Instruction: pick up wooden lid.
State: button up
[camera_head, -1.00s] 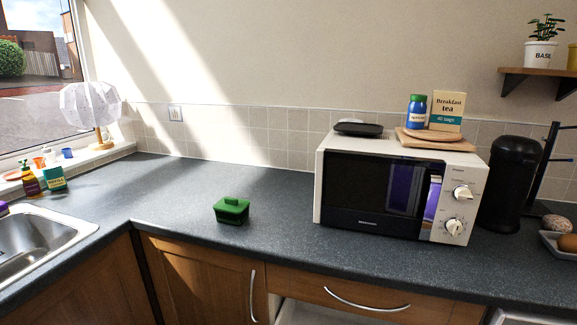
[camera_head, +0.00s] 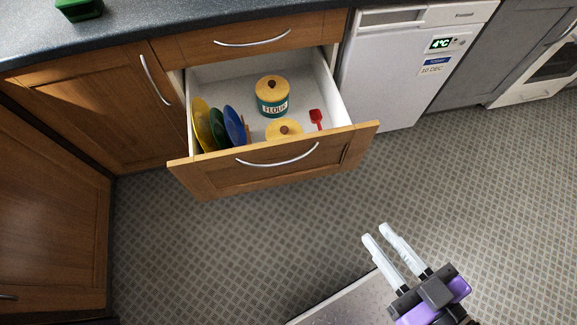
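An open drawer (camera_head: 330,92) in the head view holds two round yellow-wood tops with dark knobs. One wooden lid (camera_head: 263,91) sits on a green canister (camera_head: 273,105) labelled FLOUR. The other wooden lid (camera_head: 272,130) is nearer the drawer front, which hides its near edge; I cannot tell whether anything is under it. My gripper (camera_head: 374,232) is at the lower right, over the floor, in front of and to the right of the drawer. Its two pale fingers are apart with nothing between them.
Yellow, green and blue plates (camera_head: 217,126) stand on edge at the drawer's left. A red scoop (camera_head: 316,118) lies at its right. A fridge (camera_head: 395,70) stands to the right. A green box (camera_head: 78,9) is on the worktop. The floor (camera_head: 230,245) before the drawer is clear.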

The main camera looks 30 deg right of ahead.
aim_at(282, 127)
jog(key=i+j+z, duration=0.15)
jog(key=j, duration=0.15)
jog(key=i+j+z, duration=0.2)
jog(key=j+z, duration=0.15)
jog(key=j, duration=0.25)
jog(key=i+j, duration=0.2)
jog(key=j, duration=0.15)
jog(key=i+j, duration=0.15)
jog(key=j, duration=0.2)
jog(key=i+j, duration=0.2)
jog(key=j+z, duration=0.05)
jog(key=j, duration=0.05)
